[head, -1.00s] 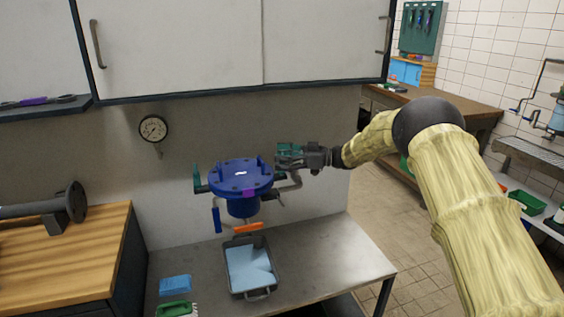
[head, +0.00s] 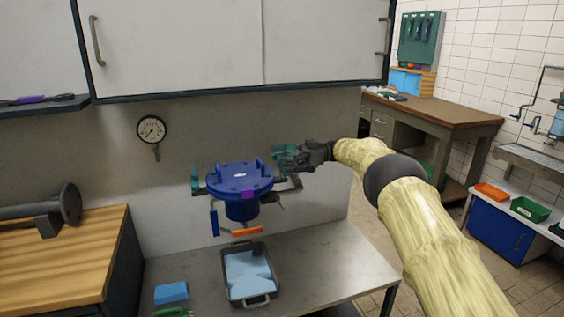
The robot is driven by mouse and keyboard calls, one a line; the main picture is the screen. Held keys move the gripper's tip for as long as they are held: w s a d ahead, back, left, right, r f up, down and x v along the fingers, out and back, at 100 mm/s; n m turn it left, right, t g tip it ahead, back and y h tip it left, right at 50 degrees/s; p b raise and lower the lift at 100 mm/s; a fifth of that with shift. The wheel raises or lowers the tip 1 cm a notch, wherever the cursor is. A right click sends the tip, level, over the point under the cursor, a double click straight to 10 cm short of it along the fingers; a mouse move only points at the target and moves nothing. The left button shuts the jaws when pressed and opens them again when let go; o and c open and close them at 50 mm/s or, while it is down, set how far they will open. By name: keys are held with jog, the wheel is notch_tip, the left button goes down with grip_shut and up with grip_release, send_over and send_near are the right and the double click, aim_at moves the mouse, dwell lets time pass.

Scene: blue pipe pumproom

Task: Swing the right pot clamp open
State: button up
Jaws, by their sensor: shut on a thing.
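The blue pot (head: 240,182) has a flanged round lid and hangs on the pipe over the metal bench. Its left clamp (head: 195,181) is teal and stands upright at the left rim. My gripper (head: 287,158) is at the right side of the lid, shut on the right pot clamp, a teal piece mostly covered by the fingers. Because of this cover, I cannot tell how far the clamp is swung. A blue handle (head: 214,221) and an orange handle (head: 247,231) show below the pot.
A grey tray (head: 261,299) with light blue inside sits under the pot, with a blue block (head: 171,292) to its left. A pressure gauge (head: 151,129) is on the wall. Cabinets (head: 180,45) hang above. The bench's right part (head: 340,262) is clear.

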jog(key=shift+r, duration=0.15)
dwell(0.3)
jog(key=o, duration=0.8)
jog(key=shift+c, duration=0.2)
notch_tip(320, 180, up, 10)
jog(key=shift+d, duration=0.1)
